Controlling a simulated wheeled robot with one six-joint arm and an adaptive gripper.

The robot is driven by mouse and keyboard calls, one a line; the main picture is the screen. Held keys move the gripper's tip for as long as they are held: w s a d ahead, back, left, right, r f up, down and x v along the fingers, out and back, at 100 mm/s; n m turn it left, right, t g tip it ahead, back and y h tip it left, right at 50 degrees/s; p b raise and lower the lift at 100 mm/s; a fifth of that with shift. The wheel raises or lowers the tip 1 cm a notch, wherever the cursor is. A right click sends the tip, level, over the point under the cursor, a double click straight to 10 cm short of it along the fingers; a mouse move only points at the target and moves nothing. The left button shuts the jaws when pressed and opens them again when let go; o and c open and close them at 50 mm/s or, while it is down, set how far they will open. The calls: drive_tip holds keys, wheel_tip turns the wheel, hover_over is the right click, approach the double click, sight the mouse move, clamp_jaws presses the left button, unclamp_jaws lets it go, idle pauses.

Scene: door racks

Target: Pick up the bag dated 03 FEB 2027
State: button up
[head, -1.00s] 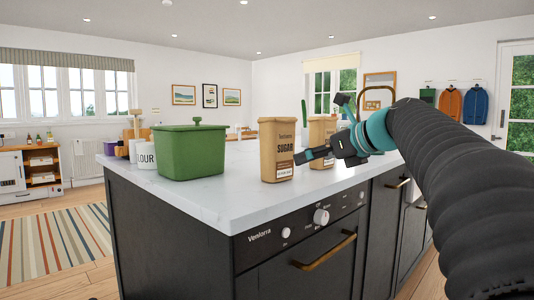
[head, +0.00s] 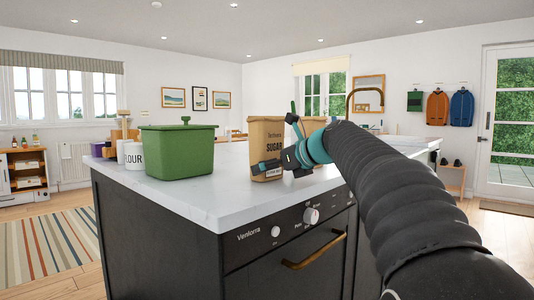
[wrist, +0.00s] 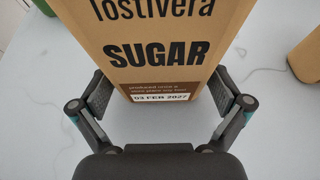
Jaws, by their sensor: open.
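A brown paper sugar bag (wrist: 160,40) stands upright in the wrist view, its label reading 03 FEB 2027. The same bag (head: 265,134) stands on the white island counter in the head view. My gripper (wrist: 160,97) is open, with one finger at each side of the bag's lower front. I cannot tell whether the fingers touch it. In the head view my gripper (head: 277,164) covers the bag's lower right part. A second brown bag (head: 313,124) stands behind and to the right, largely hidden by my arm. Its edge shows in the wrist view (wrist: 304,58).
A green lidded container (head: 178,153) stands on the counter to the left, with a white flour canister (head: 134,155) beside it. The island counter (head: 215,197) is clear in front of the container. A black oven front with knobs (head: 311,215) lies below the counter edge.

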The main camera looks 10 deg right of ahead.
sight(274, 147)
drive_tip(key=shift+x, duration=0.9)
drive_tip(key=c, duration=1)
drive_tip(key=shift+c, duration=0.3)
drive_tip(key=shift+r, duration=0.1)
drive_tip(key=shift+r, duration=0.45)
wheel_tip(274, 147, up, 4)
drive_tip(key=shift+f+p, duration=0.1)
drive_tip(key=shift+p, duration=1.05)
drive_tip(key=w+d+r+p, duration=0.5)
drive_tip(key=d+r, duration=0.1)
drive_tip(key=d, duration=0.4)
drive_tip(key=shift+w, duration=0.2)
